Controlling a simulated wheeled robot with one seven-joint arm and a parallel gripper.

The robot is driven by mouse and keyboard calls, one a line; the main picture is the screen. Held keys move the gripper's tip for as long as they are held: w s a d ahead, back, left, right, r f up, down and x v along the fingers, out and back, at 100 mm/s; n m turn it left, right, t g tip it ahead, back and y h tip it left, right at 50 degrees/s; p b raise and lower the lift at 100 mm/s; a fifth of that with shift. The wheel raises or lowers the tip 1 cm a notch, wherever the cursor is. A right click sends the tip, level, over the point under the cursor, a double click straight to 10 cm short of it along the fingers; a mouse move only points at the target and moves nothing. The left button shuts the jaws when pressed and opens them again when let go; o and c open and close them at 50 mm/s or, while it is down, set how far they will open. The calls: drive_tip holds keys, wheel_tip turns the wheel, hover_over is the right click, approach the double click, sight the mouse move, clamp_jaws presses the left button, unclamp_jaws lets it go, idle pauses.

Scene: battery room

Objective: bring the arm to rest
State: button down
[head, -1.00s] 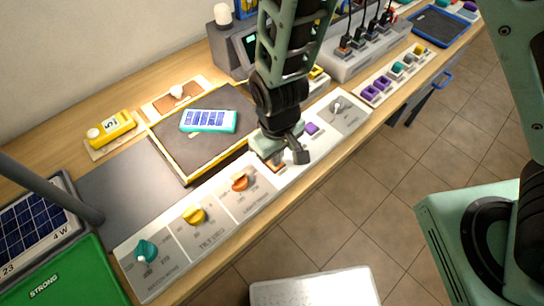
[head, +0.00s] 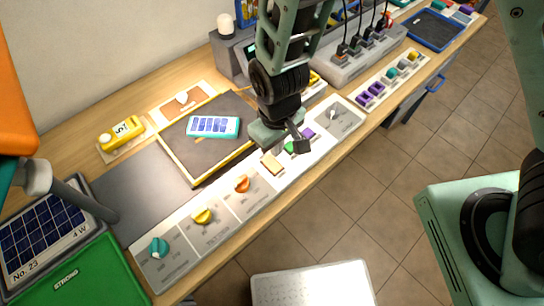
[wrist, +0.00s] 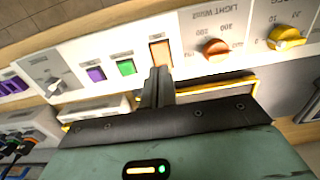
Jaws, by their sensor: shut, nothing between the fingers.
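My gripper (head: 296,139) hangs above the white control panel along the bench's front edge, in the middle of the head view. In the wrist view my gripper (wrist: 158,82) shows its fingers together, with nothing between them. The fingertips appear close to an orange-brown rocker switch (wrist: 160,54); whether they touch it I cannot tell. A green button (wrist: 126,68) and a purple button (wrist: 96,74) sit beside the switch. The switch also shows in the head view (head: 271,163), just left of the gripper.
Orange (head: 242,184), yellow (head: 202,215) and teal (head: 159,247) knobs line the panel. A dark yellow-edged tray (head: 190,172) holds a teal-and-white device (head: 213,127). A power strip (head: 360,55) with plugs stands at the back right.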

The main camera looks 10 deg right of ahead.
drive_tip(key=shift+r, duration=0.15)
idle(0.4)
drive_tip(key=s+d+r+n+b, duration=0.1)
drive_tip(key=s+d+r+b, duration=0.5)
drive_tip(key=s+r, duration=0.5)
wheel_tip(320, 180, up, 3)
drive_tip(key=shift+s+d+f+y+b, duration=0.15)
drive_tip(key=shift+d+y+b, duration=0.15)
drive_tip(key=shift+d, duration=0.75)
